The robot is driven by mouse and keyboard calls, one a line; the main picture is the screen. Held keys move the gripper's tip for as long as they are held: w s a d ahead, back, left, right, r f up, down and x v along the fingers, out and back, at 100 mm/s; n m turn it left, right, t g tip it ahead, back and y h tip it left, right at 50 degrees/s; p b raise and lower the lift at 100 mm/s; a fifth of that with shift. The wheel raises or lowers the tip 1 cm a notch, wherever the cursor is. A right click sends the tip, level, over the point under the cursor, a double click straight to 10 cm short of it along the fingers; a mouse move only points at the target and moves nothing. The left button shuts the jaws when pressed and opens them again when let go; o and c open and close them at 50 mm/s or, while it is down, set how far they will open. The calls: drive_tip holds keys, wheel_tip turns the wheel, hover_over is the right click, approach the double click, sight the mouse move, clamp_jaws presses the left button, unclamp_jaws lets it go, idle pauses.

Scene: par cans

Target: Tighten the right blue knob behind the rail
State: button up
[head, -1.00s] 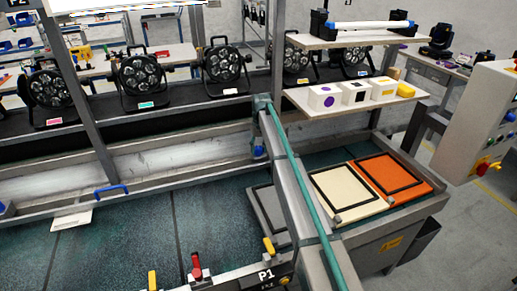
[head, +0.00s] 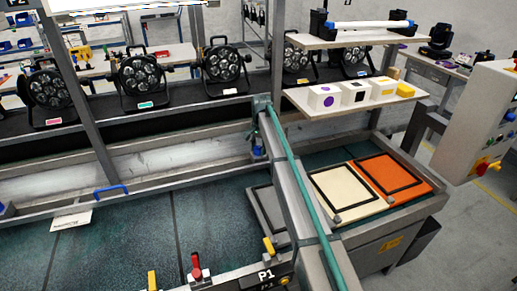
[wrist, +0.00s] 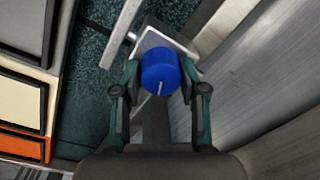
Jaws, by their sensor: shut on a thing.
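A blue knob (wrist: 160,72) with a white line on its face fills the centre of the wrist view. It sits in front of a pale square plate (wrist: 153,38). My gripper (wrist: 160,78) is shut on this knob, with one teal-and-black finger on each side. The knob's far side and its stem are hidden. In the head view the same blue knob (head: 258,151) is small and partly covered by dark parts, beside the metal rail. Another blue knob (head: 3,208) is cut off at the left edge.
A blue handle (head: 112,190) stands on the near rail. A cream panel (head: 345,192) and an orange panel (head: 390,180) lie to the right. A shelf (head: 350,112) with small boxes is above them. The teal worktop (head: 120,245) is largely clear.

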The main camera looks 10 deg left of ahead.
sight(259, 149)
drive_tip(key=m, duration=0.5)
drive_tip(key=shift+m, duration=0.4)
idle(0.3)
drive_tip(key=o, duration=1.1)
drive_tip(key=shift+o, duration=0.2)
wheel_tip(259, 149, up, 12)
drive_tip(key=shift+s+d, duration=0.15)
drive_tip(key=shift+s, duration=0.2)
